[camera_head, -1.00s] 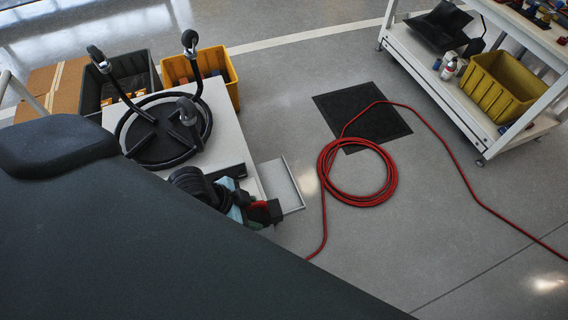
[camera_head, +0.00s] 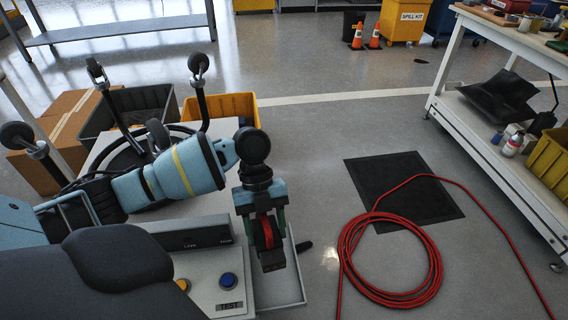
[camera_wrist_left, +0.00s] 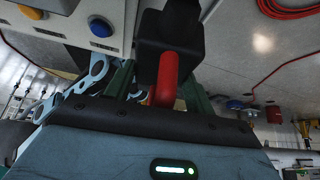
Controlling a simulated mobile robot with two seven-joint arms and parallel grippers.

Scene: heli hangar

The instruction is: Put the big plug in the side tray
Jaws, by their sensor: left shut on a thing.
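The big plug (camera_head: 271,259) has a black body with a red part and is held in my left gripper (camera_head: 264,228). The gripper's fingers are shut on it, with the black end pointing down. In the left wrist view the plug (camera_wrist_left: 168,42) also shows between the green fingers, its red part nearest the palm. The side tray (camera_head: 294,288) is a shallow grey tray on the right side of the test cart. The plug overlaps the tray in the head view and appears above it; the exact gap cannot be told. My right gripper is not in view.
The test cart (camera_head: 205,300) carries a blue button (camera_head: 228,281) and a black coiled cable. A red hose coil (camera_head: 390,292) lies on the floor to the right, near a black mat (camera_head: 405,190). A white shelf cart (camera_head: 470,130) stands farther right.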

